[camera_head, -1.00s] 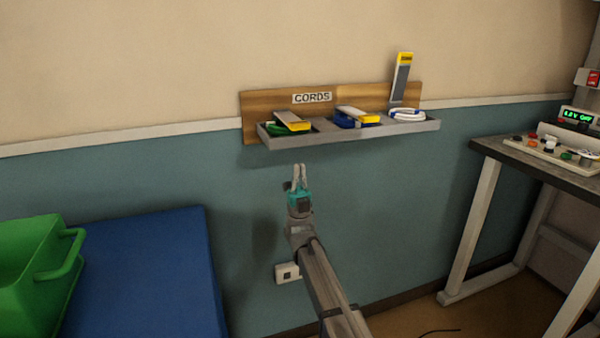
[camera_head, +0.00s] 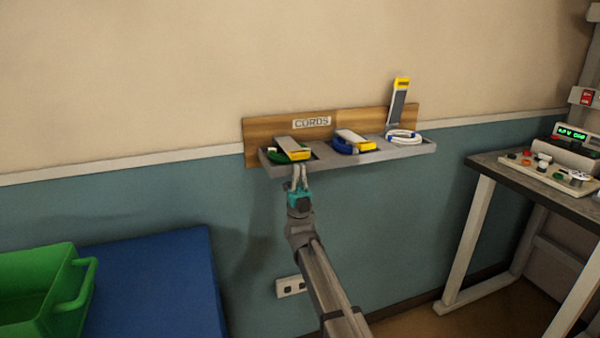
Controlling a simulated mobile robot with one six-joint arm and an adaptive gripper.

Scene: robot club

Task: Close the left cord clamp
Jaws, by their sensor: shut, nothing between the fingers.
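The left cord clamp (camera_head: 293,147), a grey flap with a yellow end, lies low over a green cord (camera_head: 275,154) in the left part of the wall shelf. I cannot tell whether it is fully down. The middle clamp (camera_head: 352,139) lies similarly low over a blue cord (camera_head: 342,148). The right clamp (camera_head: 398,103) stands upright behind a white cord (camera_head: 403,136). My gripper (camera_head: 300,168) is shut and empty. Its fingertips point up and appear at the shelf's front edge, just below the left clamp in the picture; contact cannot be told.
The grey shelf tray (camera_head: 390,155) sticks out from a wooden board (camera_head: 262,129) with a CORDS label (camera_head: 312,122). A workbench (camera_head: 545,200) stands at right. A green crate (camera_head: 70,295) and a blue surface (camera_head: 150,280) are at lower left. A wall socket (camera_head: 291,286) is below.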

